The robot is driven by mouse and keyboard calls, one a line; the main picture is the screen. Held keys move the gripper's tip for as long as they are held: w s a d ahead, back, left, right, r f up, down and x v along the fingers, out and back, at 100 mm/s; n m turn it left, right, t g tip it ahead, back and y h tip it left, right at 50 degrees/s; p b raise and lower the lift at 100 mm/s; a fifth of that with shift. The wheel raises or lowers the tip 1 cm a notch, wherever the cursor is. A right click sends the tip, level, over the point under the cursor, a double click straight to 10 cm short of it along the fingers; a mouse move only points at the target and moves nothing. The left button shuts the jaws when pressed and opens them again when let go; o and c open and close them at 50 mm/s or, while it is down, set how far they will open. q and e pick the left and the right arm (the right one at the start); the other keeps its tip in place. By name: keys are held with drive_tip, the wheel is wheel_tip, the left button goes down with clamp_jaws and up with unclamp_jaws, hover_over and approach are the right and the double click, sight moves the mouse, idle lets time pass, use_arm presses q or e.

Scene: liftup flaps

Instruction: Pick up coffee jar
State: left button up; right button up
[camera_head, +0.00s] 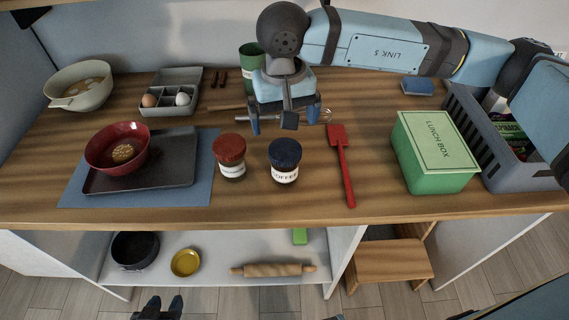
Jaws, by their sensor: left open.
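The coffee jar (284,162) stands upright on the wooden counter, with a dark blue lid and a white label that reads partly "COFFEE". My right gripper (285,118), on the arm from the right, is over the counter just beyond the jar in the picture. My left gripper (161,308) shows only as dark fingertips at the bottom edge, apart and empty, far from the jar.
A red-lidded jar (230,158) stands close left of the coffee jar, and a red spatula (342,165) lies to its right. A green lunch box (435,150) and grey crate (510,165) are farther right. A dark tray (177,165) holds a red bowl (103,158). A green cup (250,62) stands behind.

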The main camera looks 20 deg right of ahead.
sight(285, 149)
wheel_tip(285, 149, down, 10)
drive_tip(key=shift+s+d+r, duration=0.1)
drive_tip(key=c, duration=1.1)
